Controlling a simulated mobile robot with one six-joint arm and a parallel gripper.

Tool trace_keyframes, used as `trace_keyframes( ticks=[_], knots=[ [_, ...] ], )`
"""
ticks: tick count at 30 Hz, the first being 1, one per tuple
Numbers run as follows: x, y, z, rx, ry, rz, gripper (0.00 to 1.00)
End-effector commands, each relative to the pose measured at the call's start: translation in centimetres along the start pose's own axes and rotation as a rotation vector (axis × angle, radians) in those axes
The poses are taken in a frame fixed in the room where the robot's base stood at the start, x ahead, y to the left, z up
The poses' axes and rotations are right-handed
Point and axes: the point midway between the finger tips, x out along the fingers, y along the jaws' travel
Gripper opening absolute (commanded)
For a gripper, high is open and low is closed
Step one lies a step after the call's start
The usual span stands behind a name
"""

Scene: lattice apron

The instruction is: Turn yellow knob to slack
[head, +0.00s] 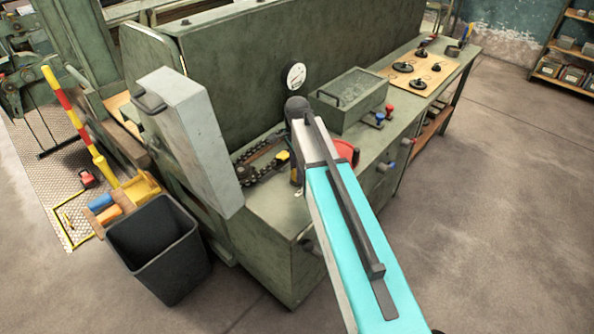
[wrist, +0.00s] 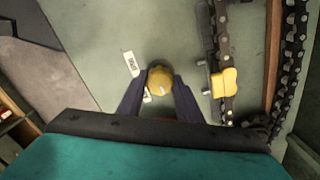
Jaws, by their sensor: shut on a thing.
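The yellow knob (wrist: 159,76) is round, with a pale pointer mark on its face, and sits on the green bench top in the wrist view. My gripper (wrist: 158,90) has its two dark fingers closed on either side of it. In the head view my gripper (head: 297,181) is low over the bench top, and my arm hides most of the knob there. A white label (wrist: 130,64) with small dark marks lies to the knob's upper left. A second small label (wrist: 147,95) is partly covered by the left finger. Their writing is too small to read.
A yellow block-shaped piece (wrist: 226,84) sits on a dark chain (wrist: 222,45) right of the knob. A grey box-like cover (head: 185,130) stands at left, above a black bin (head: 160,245). A green box (head: 350,98) and a dial gauge (head: 293,76) are behind.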

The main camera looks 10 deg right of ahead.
Motion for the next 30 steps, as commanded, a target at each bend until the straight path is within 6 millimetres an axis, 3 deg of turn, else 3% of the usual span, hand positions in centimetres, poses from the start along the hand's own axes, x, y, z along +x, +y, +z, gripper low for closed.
trace_keyframes(
  ticks=[9,24,25,27,30],
  knots=[
    [-0.1,-0.06,-0.29,0.134,0.006,-0.003,0.1],
    [-0.11,-0.06,-0.26,0.156,0.005,-0.003,0.1],
    [-0.11,-0.06,-0.26,0.156,0.005,-0.003,0.37],
    [-0.1,-0.05,-0.22,0.155,0.004,-0.002,0.49],
    [-0.07,-0.03,-0.16,0.154,0.003,-0.002,0.51]
  ],
)
